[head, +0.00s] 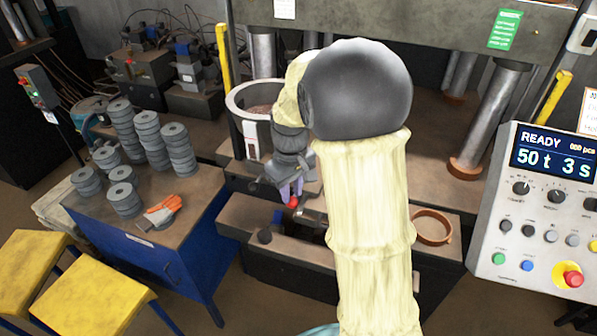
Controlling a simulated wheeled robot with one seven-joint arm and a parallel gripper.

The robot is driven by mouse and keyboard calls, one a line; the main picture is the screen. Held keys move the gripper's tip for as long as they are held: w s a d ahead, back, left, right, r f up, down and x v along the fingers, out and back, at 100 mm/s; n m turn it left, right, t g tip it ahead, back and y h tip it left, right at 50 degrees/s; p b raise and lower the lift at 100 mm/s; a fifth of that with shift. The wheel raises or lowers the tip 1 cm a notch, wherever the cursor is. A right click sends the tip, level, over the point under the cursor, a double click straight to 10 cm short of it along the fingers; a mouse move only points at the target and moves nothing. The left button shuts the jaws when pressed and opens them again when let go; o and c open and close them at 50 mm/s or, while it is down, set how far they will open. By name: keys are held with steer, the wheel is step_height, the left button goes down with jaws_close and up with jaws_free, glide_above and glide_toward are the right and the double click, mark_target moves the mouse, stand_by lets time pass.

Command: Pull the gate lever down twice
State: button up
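My gripper (291,190) is in the middle of the head view, pointing down, at the front of the press. A small red knob (292,202) shows right at its fingertips; it looks like the end of the gate lever, though the lever's shaft is mostly hidden. I cannot tell whether the fingers touch the knob or are closed around it. My forearm, in a cream sleeve, covers much of the press front to the right of the gripper.
A round hopper (255,100) stands behind the gripper. A copper-coloured ring (433,227) lies right of my arm. A control panel (545,215) at the right reads READY.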

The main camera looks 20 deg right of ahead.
mark_target(292, 197)
steer(key=shift+r+p, duration=2.55)
steer(key=shift+r, duration=0.75)
steer(key=shift+f, duration=0.15)
steer(key=shift+d+f+b, duration=0.1)
steer(key=shift+f+b, duration=3.45)
steer(key=shift+f, duration=1.5)
steer(key=shift+r+p, duration=4.35)
steer(key=shift+r, duration=0.85)
